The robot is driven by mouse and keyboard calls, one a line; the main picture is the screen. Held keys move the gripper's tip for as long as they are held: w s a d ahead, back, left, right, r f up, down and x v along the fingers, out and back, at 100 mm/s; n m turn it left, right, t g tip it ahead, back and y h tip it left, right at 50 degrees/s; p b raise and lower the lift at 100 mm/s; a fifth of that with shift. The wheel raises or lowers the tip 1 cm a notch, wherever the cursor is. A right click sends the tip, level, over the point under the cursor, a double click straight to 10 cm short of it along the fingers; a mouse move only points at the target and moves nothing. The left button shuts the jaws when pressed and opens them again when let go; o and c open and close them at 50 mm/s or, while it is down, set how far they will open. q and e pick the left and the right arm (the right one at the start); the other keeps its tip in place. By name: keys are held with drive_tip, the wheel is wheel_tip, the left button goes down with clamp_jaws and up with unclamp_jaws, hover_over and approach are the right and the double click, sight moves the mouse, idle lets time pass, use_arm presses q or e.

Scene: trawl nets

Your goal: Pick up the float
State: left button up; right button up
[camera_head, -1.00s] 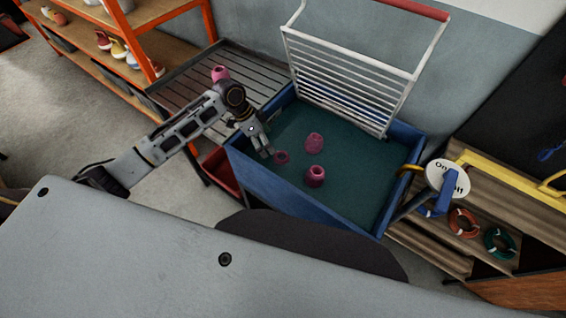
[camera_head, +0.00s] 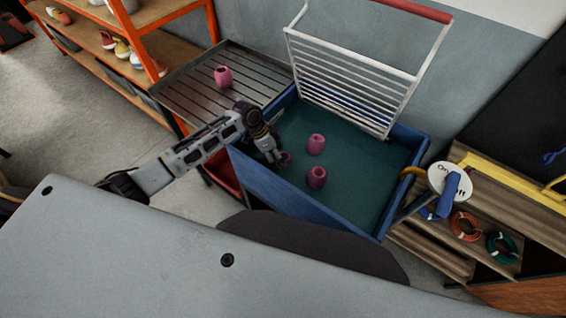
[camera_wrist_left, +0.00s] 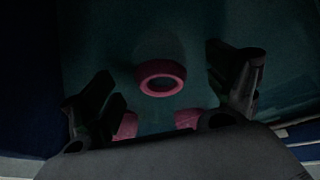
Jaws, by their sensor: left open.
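Pink floats with a hole in the end sit in the blue tank (camera_head: 262,184) of dark green water. One float (camera_head: 286,158) is at my left gripper (camera_head: 273,157) and partly hidden by it. Two more floats, one upper (camera_head: 316,144) and one lower (camera_head: 317,177), are to its right. Another float (camera_head: 223,77) stands on the slatted rack. In the left wrist view, a float (camera_wrist_left: 161,78) shows its ring-shaped end between the spread fingers of my left gripper (camera_wrist_left: 166,88). The fingers stand apart from it. Two other floats (camera_wrist_left: 128,125) (camera_wrist_left: 187,119) are partly hidden by the gripper body. My right gripper is not seen.
A white wire grid (camera_head: 345,75) with a red bar rises at the tank's back edge. The slatted rack (camera_head: 190,92) stands behind left, beside orange shelving (camera_head: 139,45). A round On/Off sign (camera_head: 437,178) stands at the tank's right. The tank's right half is clear.

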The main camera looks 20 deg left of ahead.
use_arm(q)
drive_tip(key=shift+f, duration=0.2)
drive_tip(key=x, duration=0.5)
drive_tip(key=shift+d, duration=0.1)
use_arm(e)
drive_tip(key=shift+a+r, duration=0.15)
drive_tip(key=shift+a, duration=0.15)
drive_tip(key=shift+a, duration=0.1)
